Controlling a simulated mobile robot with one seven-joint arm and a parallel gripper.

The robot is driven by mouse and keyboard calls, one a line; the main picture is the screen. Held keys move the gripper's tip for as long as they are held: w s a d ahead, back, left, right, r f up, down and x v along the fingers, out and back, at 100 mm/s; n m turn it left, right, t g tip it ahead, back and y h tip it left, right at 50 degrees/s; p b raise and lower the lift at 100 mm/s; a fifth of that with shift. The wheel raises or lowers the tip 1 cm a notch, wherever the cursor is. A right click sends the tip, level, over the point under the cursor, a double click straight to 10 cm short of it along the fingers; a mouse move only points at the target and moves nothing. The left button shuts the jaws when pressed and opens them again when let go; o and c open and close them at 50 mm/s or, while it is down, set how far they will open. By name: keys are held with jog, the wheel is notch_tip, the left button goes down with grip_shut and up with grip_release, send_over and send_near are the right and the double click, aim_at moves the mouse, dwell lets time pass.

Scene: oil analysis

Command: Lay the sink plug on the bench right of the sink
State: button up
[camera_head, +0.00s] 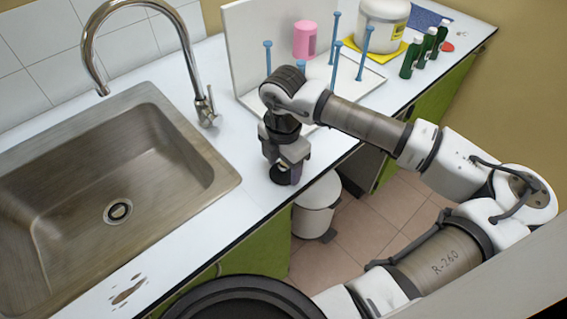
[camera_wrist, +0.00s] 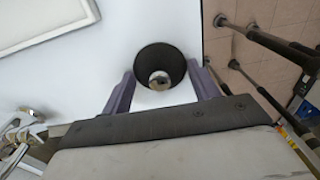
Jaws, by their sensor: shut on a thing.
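The sink plug is a round black piece with a metal-coloured centre. It shows between the purple fingers in the wrist view (camera_wrist: 147,54) and as a dark disc in the head view (camera_head: 281,177). My gripper (camera_head: 285,167) points down over the white bench (camera_head: 240,215), right of the sink (camera_head: 205,160), and is shut on the plug. The plug is at or very near the bench top; I cannot tell whether it touches. The sink is empty, with its drain (camera_head: 118,211) uncovered.
A tall chrome tap (camera_head: 188,60) stands behind the sink. A white rack with blue pegs (camera_head: 335,52), a pink cup (camera_head: 304,39), a white container (camera_head: 382,22) and green bottles (camera_head: 411,57) stand farther back. The bench's front edge is close to the gripper; a white bin (camera_head: 316,207) stands below.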

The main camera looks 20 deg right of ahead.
aim_at(282, 165)
jog(key=o, duration=1)
jog(key=shift+c, duration=0.2)
jog(key=shift+r+p, duration=0.25)
jog(key=shift+p, duration=0.2)
notch_tip(282, 165, up, 12)
jog(key=b, duration=0.2)
jog(key=shift+a+f, duration=0.1)
jog(key=shift+a, duration=0.05)
